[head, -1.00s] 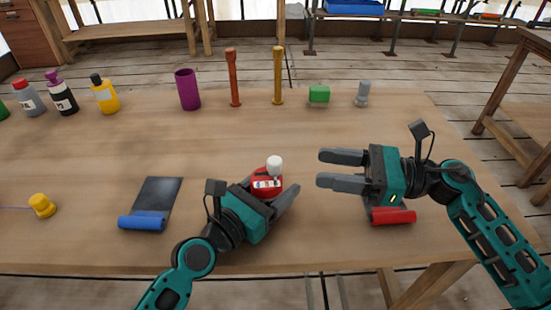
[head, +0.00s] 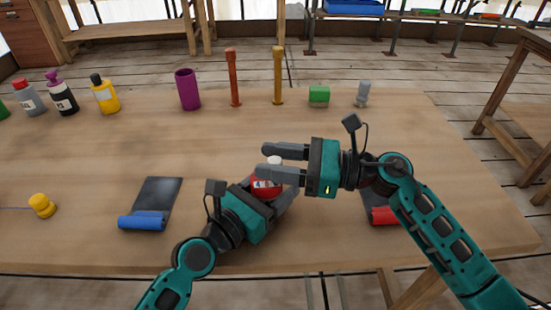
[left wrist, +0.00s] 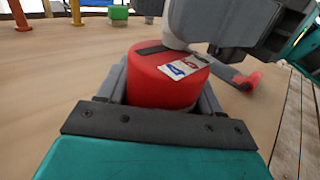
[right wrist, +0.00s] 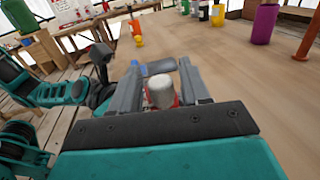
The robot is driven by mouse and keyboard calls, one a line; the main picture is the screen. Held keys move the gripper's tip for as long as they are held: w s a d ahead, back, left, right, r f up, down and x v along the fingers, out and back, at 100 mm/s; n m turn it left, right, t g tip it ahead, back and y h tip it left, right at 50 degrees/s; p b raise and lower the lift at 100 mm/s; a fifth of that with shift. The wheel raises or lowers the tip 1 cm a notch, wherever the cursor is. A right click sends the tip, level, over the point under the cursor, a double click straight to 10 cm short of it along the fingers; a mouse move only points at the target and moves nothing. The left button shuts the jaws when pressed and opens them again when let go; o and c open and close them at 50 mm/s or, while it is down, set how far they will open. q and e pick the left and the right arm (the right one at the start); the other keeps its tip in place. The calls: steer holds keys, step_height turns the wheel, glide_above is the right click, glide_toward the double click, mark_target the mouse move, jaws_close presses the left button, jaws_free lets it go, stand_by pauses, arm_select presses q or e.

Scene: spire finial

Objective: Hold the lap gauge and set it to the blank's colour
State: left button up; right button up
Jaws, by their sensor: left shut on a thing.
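The lap gauge is a red drum (head: 262,188) with a pale knob (head: 274,161) on top and a white label with blue and red marks. It stands near the table's front middle. My left gripper (head: 268,196) is shut on the drum's sides, and the left wrist view shows the drum (left wrist: 165,85) between its fingers. My right gripper (head: 266,164) is open, its fingers on either side of the knob. In the right wrist view the knob (right wrist: 161,92) sits between the fingers with gaps. I cannot tell which object is the blank.
A blue roll on a dark sheet (head: 157,195) lies to the left, a red roll (head: 383,215) to the right. A yellow knob (head: 42,205) is far left. Bottles, a purple cup (head: 188,90), orange (head: 234,80) and yellow (head: 278,78) posts, and a green block (head: 319,95) line the back.

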jaws_close()
stand_by(0.3)
steer(key=shift+s+a, duration=0.1)
steer(key=shift+a, duration=1.65)
steer(key=shift+o, duration=0.8)
jaws_free()
steer(key=shift+d, duration=0.2)
